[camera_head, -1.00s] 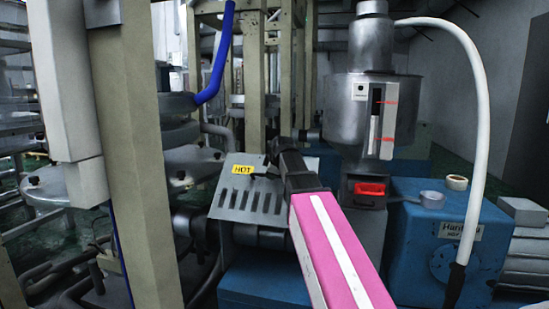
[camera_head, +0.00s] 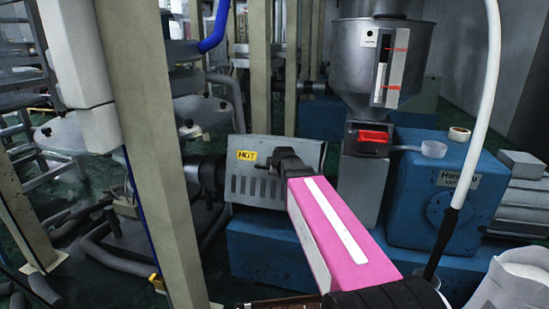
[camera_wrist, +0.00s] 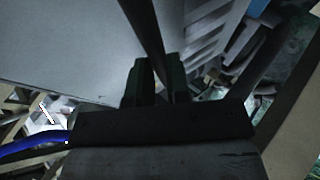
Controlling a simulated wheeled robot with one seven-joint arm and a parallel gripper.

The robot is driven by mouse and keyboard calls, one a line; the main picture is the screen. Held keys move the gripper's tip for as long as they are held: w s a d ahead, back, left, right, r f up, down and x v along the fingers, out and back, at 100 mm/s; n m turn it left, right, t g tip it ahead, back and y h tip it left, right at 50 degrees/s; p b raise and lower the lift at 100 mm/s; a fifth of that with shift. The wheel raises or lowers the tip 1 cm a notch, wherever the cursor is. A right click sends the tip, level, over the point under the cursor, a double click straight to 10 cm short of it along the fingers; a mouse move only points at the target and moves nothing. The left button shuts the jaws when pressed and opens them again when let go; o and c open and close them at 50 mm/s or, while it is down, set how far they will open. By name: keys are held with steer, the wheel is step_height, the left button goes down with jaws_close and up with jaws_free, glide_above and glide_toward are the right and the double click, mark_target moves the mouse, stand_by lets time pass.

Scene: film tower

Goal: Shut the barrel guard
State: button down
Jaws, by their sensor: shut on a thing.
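The barrel guard (camera_head: 250,178) is a grey metal panel with a row of slots and a yellow HOT label (camera_head: 246,155). In the head view it faces me, hanging nearly upright in front of the barrel. My gripper (camera_head: 273,161) is at the middle of the guard, just right of the label. In the wrist view my gripper (camera_wrist: 154,82) has its two fingers closed around a dark bar (camera_wrist: 144,24), the guard's handle. The guard's plain grey face (camera_wrist: 60,45) fills the upper left there, with slots at the right. The fingertips are partly hidden in the head view.
A blue gearbox (camera_head: 430,200) stands right. A beige post (camera_head: 150,160) stands close at left, with pipes beyond. A white hose (camera_head: 488,95) hangs at the right.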

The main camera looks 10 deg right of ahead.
mark_target(275, 197)
steer(key=shift+t, duration=0.4)
steer(key=f, duration=1.4)
steer(key=shift+w+d, duration=0.15)
steer(key=shift+w, duration=0.25)
steer(key=shift+w+f, duration=0.25)
steer(key=shift+f, duration=1)
steer(key=shift+d, duration=0.1)
steer(key=c, duration=1.1)
jaws_free()
steer(key=shift+w+f, duration=0.1)
steer(key=shift+r, duration=0.3)
steer(key=v, duration=1)
steer(key=shift+s, duration=0.25)
